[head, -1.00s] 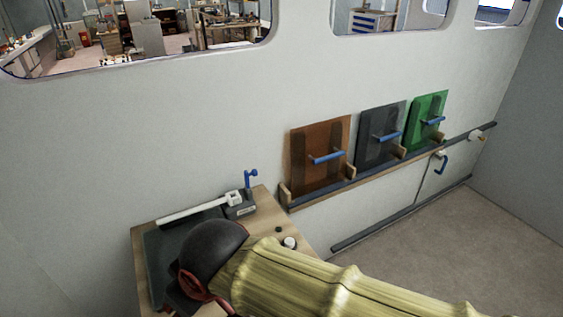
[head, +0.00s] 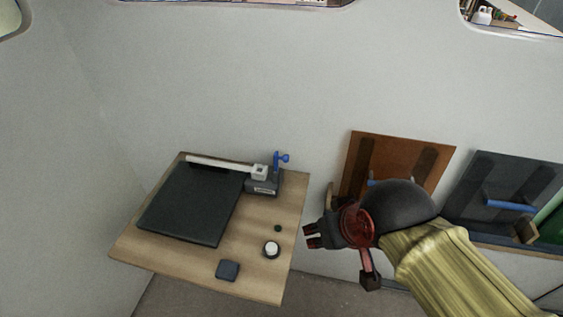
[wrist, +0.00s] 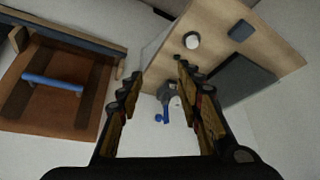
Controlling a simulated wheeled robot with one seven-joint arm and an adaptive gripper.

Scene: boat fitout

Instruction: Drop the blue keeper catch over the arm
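The blue keeper catch (head: 280,160) stands upright on a small dark block (head: 263,186) at the back right of the wooden table. A white arm (head: 225,164) lies along the table's back edge, and its squared end meets the block beside the catch. The catch also shows in the wrist view (wrist: 161,118), between and beyond my fingers. My gripper (head: 309,236) is off the table's right edge, apart from the catch. In the wrist view its two fingers (wrist: 157,88) are spread with nothing between them.
A dark flat panel (head: 190,203) covers the table's left part. A white-topped knob (head: 271,249) and a dark square pad (head: 228,270) are at the front right. A brown panel with a blue handle (wrist: 52,81) stands on a wall rack right of the table.

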